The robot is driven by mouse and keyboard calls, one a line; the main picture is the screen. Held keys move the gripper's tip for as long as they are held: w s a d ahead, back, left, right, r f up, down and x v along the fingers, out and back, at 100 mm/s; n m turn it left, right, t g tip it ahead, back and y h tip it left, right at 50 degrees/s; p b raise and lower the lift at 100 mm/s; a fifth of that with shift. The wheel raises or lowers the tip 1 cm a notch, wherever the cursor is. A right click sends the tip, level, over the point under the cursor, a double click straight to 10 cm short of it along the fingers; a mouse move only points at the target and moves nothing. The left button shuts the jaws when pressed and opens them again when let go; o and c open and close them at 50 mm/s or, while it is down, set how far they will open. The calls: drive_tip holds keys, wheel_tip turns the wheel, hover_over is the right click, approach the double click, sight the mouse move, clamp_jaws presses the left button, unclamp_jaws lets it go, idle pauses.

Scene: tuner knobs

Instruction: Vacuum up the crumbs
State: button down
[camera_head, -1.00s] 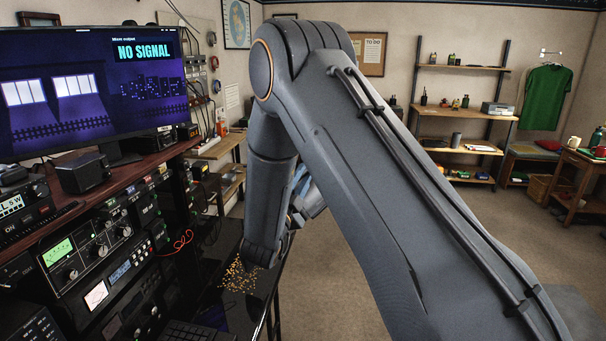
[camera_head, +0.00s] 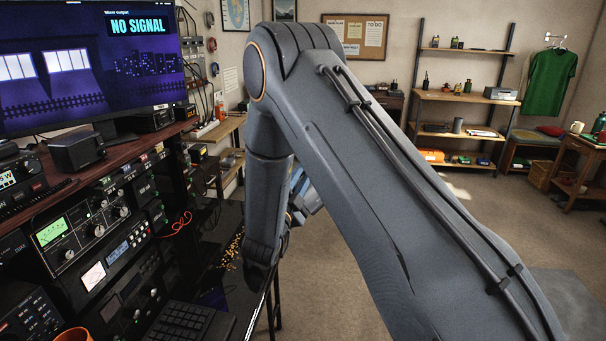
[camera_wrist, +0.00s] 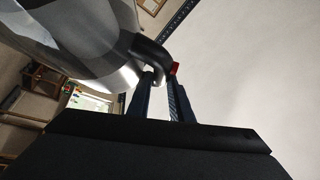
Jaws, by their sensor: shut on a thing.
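In the head view the crumbs (camera_head: 231,252) are small orange-brown bits on the dark desk (camera_head: 205,250), beside my forearm, which hides some of them. In the wrist view my gripper (camera_wrist: 164,88) is shut on the black handle (camera_wrist: 150,50) of a hand-held vacuum (camera_wrist: 85,40). The vacuum has a silver, glossy body and a red part at the handle. Its nozzle is out of the wrist view. My arm hides most of the gripper and vacuum in the head view, so their distance from the crumbs cannot be told.
Radio units (camera_head: 75,235) and a monitor (camera_head: 90,65) line the left side. A keyboard (camera_head: 190,322) lies on the near desk, with an orange object (camera_head: 73,335) at the bottom edge. Open carpet (camera_head: 330,290) lies right of the desk. Shelves (camera_head: 460,100) stand far back.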

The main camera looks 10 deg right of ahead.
drive_tip(key=shift+s+a+r, duration=0.1)
drive_tip(key=shift+s, duration=0.05)
idle(0.5)
drive_tip(key=shift+w+d+b, duration=0.35)
drive_tip(key=shift+w+b, duration=0.1)
drive_tip(key=shift+w, duration=0.4)
drive_tip(key=shift+w+d+b, duration=0.3)
drive_tip(key=shift+w+b, duration=0.1)
drive_tip(key=shift+w, duration=0.45)
drive_tip(key=shift+w+d+b, duration=0.35)
drive_tip(key=shift+w+b, duration=0.1)
drive_tip(key=shift+w, duration=0.55)
drive_tip(key=shift+w+d+b, duration=0.3)
drive_tip(key=shift+w+b, duration=0.2)
drive_tip(key=shift+w, duration=0.35)
drive_tip(key=shift+w+d+b, duration=0.35)
drive_tip(key=shift+w+b, duration=0.15)
drive_tip(key=shift+w, duration=0.3)
drive_tip(key=shift+w+d+b, duration=0.3)
drive_tip(key=shift+w+b, duration=0.2)
drive_tip(key=shift+w, duration=0.35)
